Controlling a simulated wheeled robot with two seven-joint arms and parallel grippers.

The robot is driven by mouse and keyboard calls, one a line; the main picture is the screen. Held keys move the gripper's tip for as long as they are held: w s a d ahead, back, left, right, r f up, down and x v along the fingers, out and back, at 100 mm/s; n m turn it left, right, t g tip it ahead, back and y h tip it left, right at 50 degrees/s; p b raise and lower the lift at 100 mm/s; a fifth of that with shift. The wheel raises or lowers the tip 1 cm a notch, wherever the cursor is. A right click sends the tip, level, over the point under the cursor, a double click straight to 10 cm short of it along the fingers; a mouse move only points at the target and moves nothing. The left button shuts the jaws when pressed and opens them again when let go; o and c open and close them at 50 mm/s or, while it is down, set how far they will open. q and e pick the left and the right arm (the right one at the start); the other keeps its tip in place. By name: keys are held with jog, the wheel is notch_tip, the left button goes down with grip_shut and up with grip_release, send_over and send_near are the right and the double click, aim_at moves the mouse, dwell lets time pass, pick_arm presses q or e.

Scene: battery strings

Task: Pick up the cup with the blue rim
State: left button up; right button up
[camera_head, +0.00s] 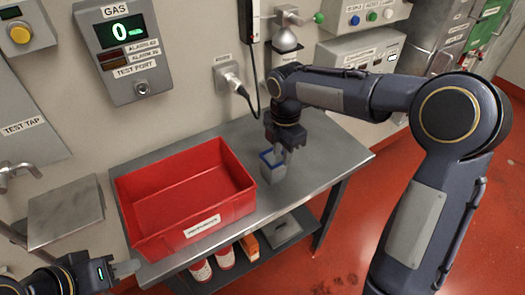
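The cup with the blue rim (273,172) is a small grey, squarish cup standing upright on the metal table (320,150), right of the red bin. My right gripper (284,152) points down at the cup's top, with its fingers at the blue rim. I cannot tell whether the fingers touch the rim or how far apart they are. My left gripper (125,268) is at the lower left, near the front left corner of the red bin, away from the cup. Its finger opening is not clear from this angle.
A large red bin (150,243) with a label fills the table's left part and looks empty. A grey wall with a gas panel (125,50) and a socket with a cable (232,80) stands behind. The table is bare right of the cup. Bottles and boxes sit on the lower shelf.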

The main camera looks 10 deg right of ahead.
jog(key=shift+w+f, duration=0.15)
jog(key=shift+f, duration=0.25)
jog(key=p, duration=0.1)
send_over(279, 182)
notch_tip(279, 182, down, 7)
jog(key=shift+w+r, duration=0.1)
grip_shut()
